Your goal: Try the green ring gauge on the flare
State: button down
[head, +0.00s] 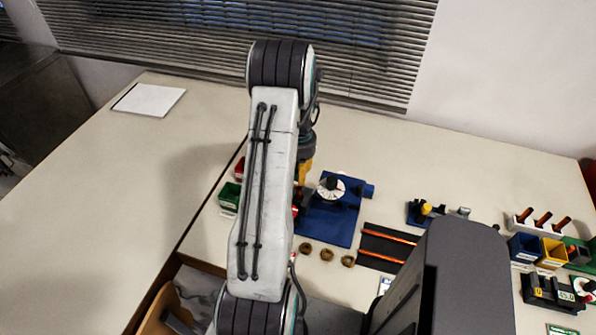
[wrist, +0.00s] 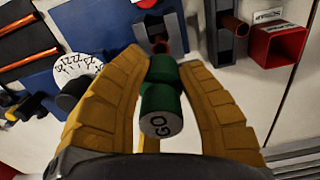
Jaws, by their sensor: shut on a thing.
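My gripper (wrist: 163,72) has yellow fingers shut on the green gauge (wrist: 158,98), a stepped green cylinder with "GO" on its grey end face. In the wrist view a copper tube end (wrist: 160,46), which looks like the flare, sits in a grey holder on the blue plate just beyond the gauge's far end. The gauge partly covers it, and I cannot tell whether they touch. In the head view my arm hides the gauge and most of the gripper; only a bit of yellow finger (head: 305,170) shows beside the blue plate (head: 340,232).
A white dial (wrist: 78,73) stands on the blue plate. A second copper tube (wrist: 235,27) in a grey block and a red bin (wrist: 278,45) are at the wrist view's right. Several brass rings (head: 326,254) lie in front of the plate. The left table is mostly clear.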

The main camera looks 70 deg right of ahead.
jog(key=shift+b, duration=0.8)
jog(key=shift+f+b, duration=0.4)
jog(key=shift+b, duration=0.05)
jog(key=shift+f+b, duration=1.85)
jog(key=shift+b, duration=0.6)
jog(key=shift+r, duration=0.1)
jog(key=shift+f+b, duration=0.9)
jog(key=shift+f, duration=0.35)
jog(key=shift+r, duration=0.15)
dwell(0.5)
